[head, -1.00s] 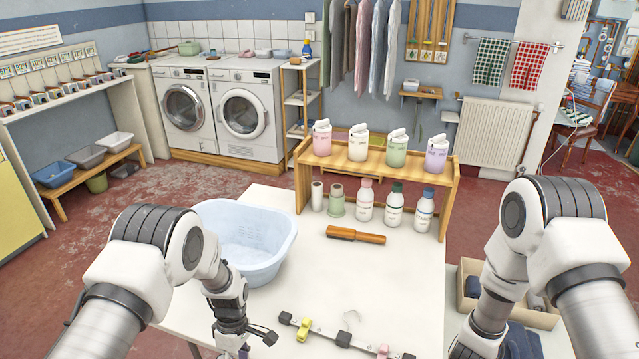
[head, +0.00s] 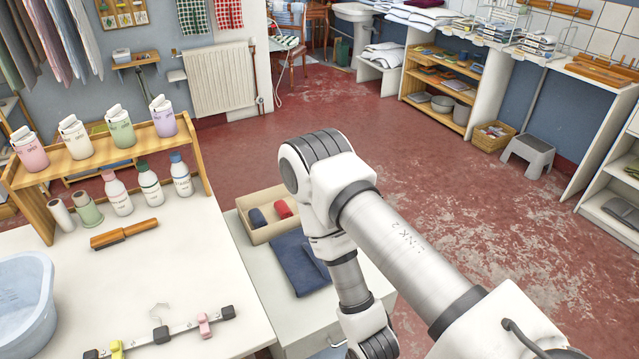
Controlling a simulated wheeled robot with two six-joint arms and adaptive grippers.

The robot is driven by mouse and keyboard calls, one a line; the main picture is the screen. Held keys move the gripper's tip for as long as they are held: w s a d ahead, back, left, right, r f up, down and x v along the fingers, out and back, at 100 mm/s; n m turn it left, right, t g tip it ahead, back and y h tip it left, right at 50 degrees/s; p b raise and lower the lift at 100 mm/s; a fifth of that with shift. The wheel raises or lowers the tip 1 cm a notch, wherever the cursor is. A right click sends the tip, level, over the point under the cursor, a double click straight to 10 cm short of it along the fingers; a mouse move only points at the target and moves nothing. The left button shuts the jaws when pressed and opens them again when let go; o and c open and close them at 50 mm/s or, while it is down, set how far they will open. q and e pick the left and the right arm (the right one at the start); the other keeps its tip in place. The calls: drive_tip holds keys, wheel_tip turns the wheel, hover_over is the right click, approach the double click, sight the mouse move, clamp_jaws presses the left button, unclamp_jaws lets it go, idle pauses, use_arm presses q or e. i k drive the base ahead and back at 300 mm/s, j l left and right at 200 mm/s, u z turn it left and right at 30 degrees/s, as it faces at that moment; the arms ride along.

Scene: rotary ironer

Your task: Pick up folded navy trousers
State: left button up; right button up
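The folded navy trousers (head: 296,262) lie flat as a dark blue bundle on a low white cabinet (head: 262,290), right of the white table. Part of their right side is hidden behind my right arm. My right arm comes down just right of the trousers, and its gripper is below the picture's lower edge. My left arm and gripper are out of view.
An open box (head: 243,228) with a navy roll (head: 257,217) and a red roll (head: 283,208) stands behind the trousers. The white table (head: 200,262) holds a clip hanger (head: 161,334), a wooden-handled brush (head: 124,233), a basin (head: 22,300) and a bottle shelf (head: 35,195).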

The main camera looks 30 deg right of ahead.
sight(306, 274)
drive_tip(key=z, duration=1)
